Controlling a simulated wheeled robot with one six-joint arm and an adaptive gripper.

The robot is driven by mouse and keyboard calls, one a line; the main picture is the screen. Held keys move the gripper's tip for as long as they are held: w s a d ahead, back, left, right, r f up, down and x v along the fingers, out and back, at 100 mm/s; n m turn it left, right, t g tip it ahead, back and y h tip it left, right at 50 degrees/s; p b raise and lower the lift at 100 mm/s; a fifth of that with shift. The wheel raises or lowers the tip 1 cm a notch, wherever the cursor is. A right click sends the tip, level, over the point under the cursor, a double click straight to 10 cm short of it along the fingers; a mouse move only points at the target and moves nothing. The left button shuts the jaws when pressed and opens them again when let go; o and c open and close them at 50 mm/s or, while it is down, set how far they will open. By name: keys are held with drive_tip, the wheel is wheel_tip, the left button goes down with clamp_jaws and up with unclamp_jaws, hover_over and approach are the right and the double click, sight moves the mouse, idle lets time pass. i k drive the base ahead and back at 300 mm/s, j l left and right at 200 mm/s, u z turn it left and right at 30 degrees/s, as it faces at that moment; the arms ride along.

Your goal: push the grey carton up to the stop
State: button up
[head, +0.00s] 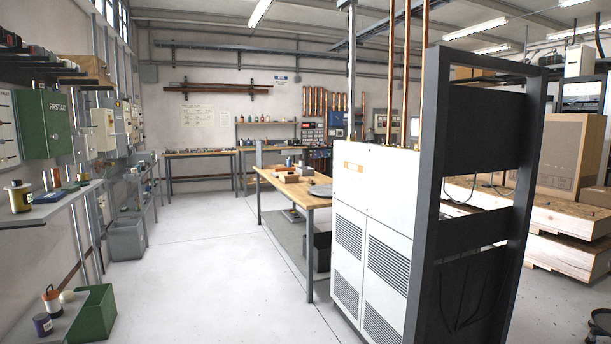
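I cannot make out a grey carton or a stop in the head view. The cartons that I can tell are brown: a large one (548,150) stands on a wooden pallet stack at the right. Small brown and reddish boxes (287,177) lie on the wooden-topped table in the middle, too small to tell apart well. My gripper is not in view.
A white louvred cabinet (375,210) and a black open rack (432,200) block the right foreground. The wooden table (300,191) stands behind them. Shelves (52,208) and a green bin (95,312) line the left wall. The pale floor (205,260) between is clear.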

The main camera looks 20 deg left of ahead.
sight(307, 171)
drive_tip(key=i+j+u, duration=1.3)
drive_tip(key=i, duration=0.2)
drive_tip(key=i+u, duration=0.25)
drive_tip(key=i, duration=0.2)
drive_tip(key=i+z, duration=0.2)
drive_tip(key=i, duration=1.4)
drive_tip(key=i+j, duration=0.1)
drive_tip(key=i, duration=4.05)
drive_tip(key=i+z, duration=0.2)
drive_tip(key=i, duration=0.2)
drive_tip(key=i+j+z, duration=0.2)
drive_tip(key=i, duration=0.25)
drive_tip(key=i+z, duration=0.2)
drive_tip(key=z, duration=0.2)
drive_tip(key=i+z, duration=0.15)
drive_tip(key=z, duration=0.25)
drive_tip(key=i+z, duration=0.2)
drive_tip(key=z, duration=0.15)
